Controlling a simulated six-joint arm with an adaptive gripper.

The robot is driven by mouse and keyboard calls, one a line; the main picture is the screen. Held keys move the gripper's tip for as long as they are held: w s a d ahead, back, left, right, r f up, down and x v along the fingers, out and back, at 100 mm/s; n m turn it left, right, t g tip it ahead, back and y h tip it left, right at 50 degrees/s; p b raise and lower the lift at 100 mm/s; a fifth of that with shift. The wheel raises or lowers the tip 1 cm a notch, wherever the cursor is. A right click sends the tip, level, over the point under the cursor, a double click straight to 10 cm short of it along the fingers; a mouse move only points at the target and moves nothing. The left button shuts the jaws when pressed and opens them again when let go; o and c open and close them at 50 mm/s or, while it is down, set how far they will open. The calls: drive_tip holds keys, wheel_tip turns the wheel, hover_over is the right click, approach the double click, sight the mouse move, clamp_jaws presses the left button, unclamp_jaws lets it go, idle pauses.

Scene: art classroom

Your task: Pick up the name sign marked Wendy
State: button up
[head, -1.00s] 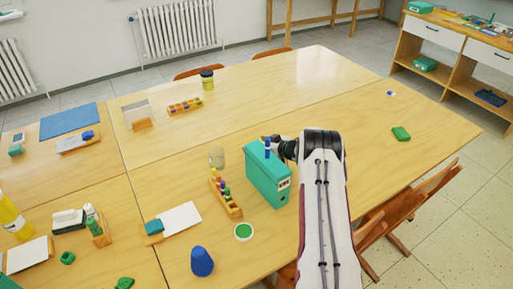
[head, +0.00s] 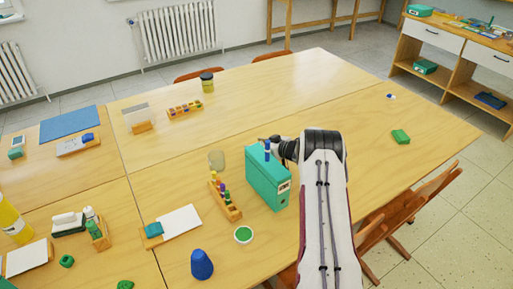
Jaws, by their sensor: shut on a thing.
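My gripper (head: 267,140) is at the far side of the teal box file (head: 266,184), near its top edge. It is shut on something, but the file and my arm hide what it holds. A blue-capped marker (head: 267,150) shows upright at the file's top, close to the fingers. No name marked Wendy can be read. White cards with wooden or teal bases are at the back left (head: 136,113), front middle (head: 181,221) and front left (head: 27,256); I cannot tell if any is the sign.
A green block (head: 400,136) lies to the right.

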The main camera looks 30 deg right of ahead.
drive_tip(key=shift+r, duration=4.45)
